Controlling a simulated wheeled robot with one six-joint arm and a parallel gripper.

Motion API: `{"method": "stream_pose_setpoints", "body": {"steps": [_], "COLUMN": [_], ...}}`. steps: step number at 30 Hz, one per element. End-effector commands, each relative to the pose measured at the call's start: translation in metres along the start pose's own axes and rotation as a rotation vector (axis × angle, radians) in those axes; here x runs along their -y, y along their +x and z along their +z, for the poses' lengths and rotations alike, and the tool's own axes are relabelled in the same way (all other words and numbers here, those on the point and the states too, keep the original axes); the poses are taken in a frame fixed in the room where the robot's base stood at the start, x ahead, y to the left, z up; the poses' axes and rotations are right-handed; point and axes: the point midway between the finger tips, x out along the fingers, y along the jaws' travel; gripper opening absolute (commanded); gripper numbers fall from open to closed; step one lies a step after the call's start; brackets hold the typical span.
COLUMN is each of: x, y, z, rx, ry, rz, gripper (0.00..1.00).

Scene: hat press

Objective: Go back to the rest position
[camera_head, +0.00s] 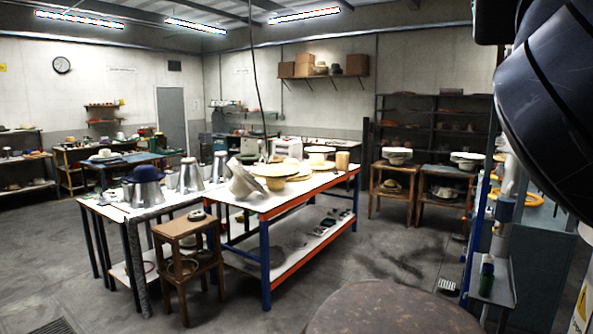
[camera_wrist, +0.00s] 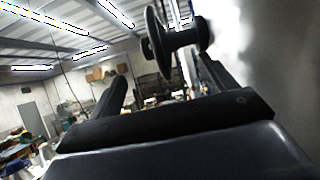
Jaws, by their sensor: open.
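My gripper (camera_wrist: 162,75) shows in the wrist view, its two dark fingers apart and nothing visible held between them. The wrist is raised and tilted, looking across the room towards the ceiling lights. A dark disc on a short stem (camera_wrist: 180,38) is beyond the fingers, near the right one; I cannot tell how far away it is. In the head view a large dark part of my arm fills the upper right, and the gripper itself is not visible there.
A worktable with blue and orange legs (camera_head: 265,207) holds pale hats (camera_head: 275,169). A wooden stool (camera_head: 187,228) stands before it. Metal cones and a blue hat (camera_head: 146,172) are at left. A round brown top (camera_head: 395,308) is close in front. Machinery stands at right; centre-right floor is open.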

Motion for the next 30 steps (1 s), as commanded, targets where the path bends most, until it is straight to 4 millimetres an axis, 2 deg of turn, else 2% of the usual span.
{"method": "stream_pose_setpoints", "body": {"steps": [30], "x": [0.0], "y": [0.042], "z": [0.0], "rx": [-0.002], "ry": [-0.002], "rz": [-0.004], "gripper": [0.8]}}
